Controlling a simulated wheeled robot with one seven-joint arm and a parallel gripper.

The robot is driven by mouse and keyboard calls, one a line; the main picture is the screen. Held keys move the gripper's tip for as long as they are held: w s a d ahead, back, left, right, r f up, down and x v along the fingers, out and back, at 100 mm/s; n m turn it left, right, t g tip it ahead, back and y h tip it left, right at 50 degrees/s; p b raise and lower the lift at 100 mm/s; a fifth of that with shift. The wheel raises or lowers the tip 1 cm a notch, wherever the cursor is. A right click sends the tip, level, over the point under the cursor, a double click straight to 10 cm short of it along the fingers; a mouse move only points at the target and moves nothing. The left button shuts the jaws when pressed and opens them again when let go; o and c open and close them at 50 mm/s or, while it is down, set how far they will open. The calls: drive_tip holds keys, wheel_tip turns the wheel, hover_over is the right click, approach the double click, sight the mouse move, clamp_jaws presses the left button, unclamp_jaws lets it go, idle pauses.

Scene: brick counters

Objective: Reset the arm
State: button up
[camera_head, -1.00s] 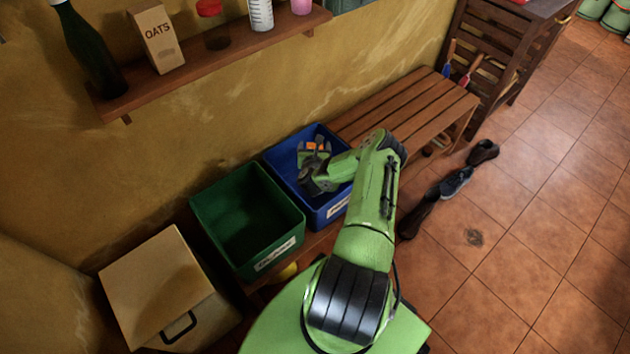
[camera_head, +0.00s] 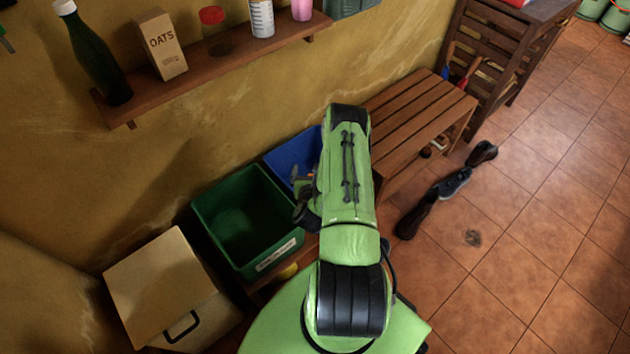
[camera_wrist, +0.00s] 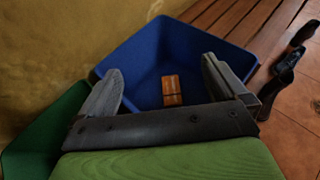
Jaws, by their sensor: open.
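My gripper (camera_wrist: 172,95) is open and empty in the wrist view, its two fingers spread wide. It points toward the blue bin (camera_wrist: 135,55), which lies beyond the fingers. A small orange-brown item (camera_wrist: 172,91) rests inside the blue bin, seen between the fingers. In the head view my green arm is folded upward and covers much of the blue bin (camera_head: 284,160). There the gripper is mostly hidden behind the arm, with only a dark part showing at its left side.
An empty-looking green bin (camera_head: 222,222) stands left of the blue one. A lidded box (camera_head: 160,285) is at lower left. A shelf (camera_head: 190,82) with a bottle, oats and jars hangs above. A slatted bench (camera_head: 425,115) stands right; shoes (camera_head: 452,184) lie on the open tiled floor.

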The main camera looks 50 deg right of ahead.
drive_tip(key=shift+v, duration=0.8)
